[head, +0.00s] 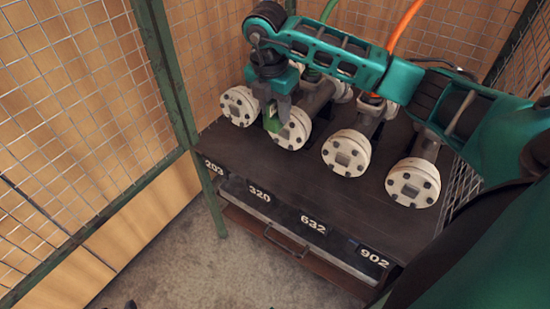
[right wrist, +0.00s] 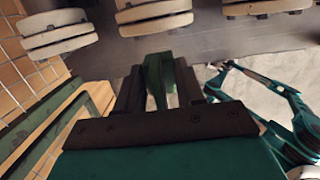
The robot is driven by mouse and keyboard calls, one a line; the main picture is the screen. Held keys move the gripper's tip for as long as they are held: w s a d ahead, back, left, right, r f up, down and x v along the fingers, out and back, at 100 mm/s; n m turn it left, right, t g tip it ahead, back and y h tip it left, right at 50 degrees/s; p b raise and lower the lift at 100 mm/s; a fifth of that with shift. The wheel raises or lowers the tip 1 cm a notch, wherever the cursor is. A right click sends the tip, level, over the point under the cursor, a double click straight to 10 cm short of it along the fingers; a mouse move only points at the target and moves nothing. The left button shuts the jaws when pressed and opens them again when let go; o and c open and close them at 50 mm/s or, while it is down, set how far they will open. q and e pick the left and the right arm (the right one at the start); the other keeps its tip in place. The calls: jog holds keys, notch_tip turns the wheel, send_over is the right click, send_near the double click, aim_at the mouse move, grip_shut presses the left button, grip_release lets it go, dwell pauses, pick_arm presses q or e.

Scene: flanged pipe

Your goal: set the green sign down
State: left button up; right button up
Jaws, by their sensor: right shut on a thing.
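My right gripper (head: 272,112) reaches down over the dark bench from the upper right. It is shut on a small green sign (head: 272,123), which hangs between its fingers beside the second flange from the left (head: 293,130). In the right wrist view the green sign (right wrist: 158,80) stands upright between the dark fingers, partly hidden by them. I cannot tell whether it touches the flange or bench. In the right wrist view, a teal arm of mine shows at the right; its jaws are too small to read.
White bolted flanges on pipes stand along the dark bench (head: 285,172), including the leftmost (head: 240,105) and rightmost (head: 413,182). The bench front carries labels 203, 320, 632 and 902. Wire mesh panels (head: 75,90) with green posts enclose it. The bench's front strip is clear.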

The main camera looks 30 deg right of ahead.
aim_at(270, 118)
jog(key=shift+f+b, duration=1.35)
jog(key=shift+f, duration=5.9)
jog(key=shift+f, duration=0.15)
jog(key=o, duration=1.1)
jog(key=shift+r, duration=0.55)
jog(key=r+p, duration=0.1)
jog(key=r, duration=0.2)
jog(key=a+r+p, duration=0.1)
jog(key=r, duration=0.3)
jog(key=r+p, duration=0.1)
jog(key=r, duration=0.3)
jog(key=shift+s+a+r, duration=0.1)
jog(key=shift+s+a, duration=0.25)
